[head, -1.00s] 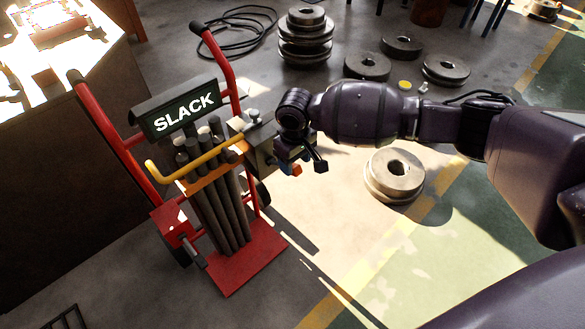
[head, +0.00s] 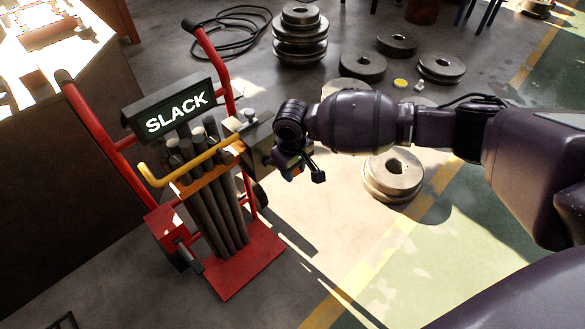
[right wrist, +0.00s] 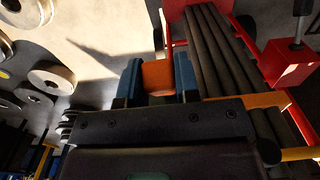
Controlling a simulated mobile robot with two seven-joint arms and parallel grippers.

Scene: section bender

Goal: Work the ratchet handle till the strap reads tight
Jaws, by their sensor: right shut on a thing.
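A red hand truck (head: 240,271) holds several dark bars (head: 222,213) bound by an orange strap (head: 208,176). The sign (head: 176,113) above them reads SLACK. A grey box (head: 257,136) sits at the strap's right end. My right gripper (head: 292,171) is just right of this box. In the right wrist view, its blue fingers (right wrist: 157,80) are shut on an orange block (right wrist: 157,77), apparently the ratchet handle's grip. The rest of the handle is hidden behind the gripper. The strap (right wrist: 250,101) also shows there. My left gripper is out of view.
A yellow bent bar (head: 190,165) crosses in front of the bars. A heavy ring (head: 393,174) lies on the floor to the right, with a stack of discs (head: 300,38) behind. A bench (head: 60,120) stands at left.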

